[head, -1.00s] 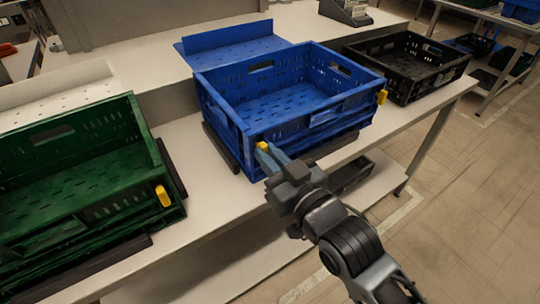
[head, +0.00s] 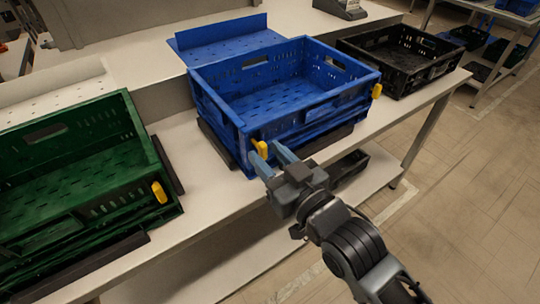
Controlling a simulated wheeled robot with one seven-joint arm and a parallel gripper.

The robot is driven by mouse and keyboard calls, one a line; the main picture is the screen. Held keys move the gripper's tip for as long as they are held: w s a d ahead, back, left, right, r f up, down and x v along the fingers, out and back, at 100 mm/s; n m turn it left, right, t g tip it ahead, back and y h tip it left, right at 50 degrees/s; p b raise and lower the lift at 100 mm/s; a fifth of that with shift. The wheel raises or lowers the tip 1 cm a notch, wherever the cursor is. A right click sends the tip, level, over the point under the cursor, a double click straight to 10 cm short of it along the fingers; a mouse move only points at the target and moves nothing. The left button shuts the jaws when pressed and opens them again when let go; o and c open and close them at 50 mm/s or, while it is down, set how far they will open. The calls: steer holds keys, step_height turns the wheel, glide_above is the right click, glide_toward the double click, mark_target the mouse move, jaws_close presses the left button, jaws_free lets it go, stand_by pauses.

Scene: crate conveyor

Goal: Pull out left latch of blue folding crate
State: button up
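The blue folding crate (head: 225,105) stands open and upright on the white conveyor table, in the middle of the head view. Its left latch (head: 260,148) is a yellow tab at the near left corner of the front wall. Its right latch (head: 376,91) is a yellow tab at the right front corner. My gripper (head: 266,157) is at the left latch, with its two blue-grey fingers spread apart. One fingertip is just below the latch and the other is to its right. I cannot tell whether either finger touches it.
A green crate (head: 150,160) with a yellow latch (head: 159,192) stands on the left. A black crate (head: 440,68) stands on the right. A flat blue crate panel (head: 225,48) lies behind. Dark rails flank the blue crate on the white table (head: 215,215).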

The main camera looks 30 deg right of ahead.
steer(key=s, duration=0.7)
steer(key=shift+s+b, duration=0.4)
steer(key=shift+b, duration=0.05)
stand_by(0.7)
steer(key=s+f+g, duration=0.1)
steer(key=s+g, duration=0.2)
steer(key=s, duration=2.1)
steer(key=shift+f, duration=0.4)
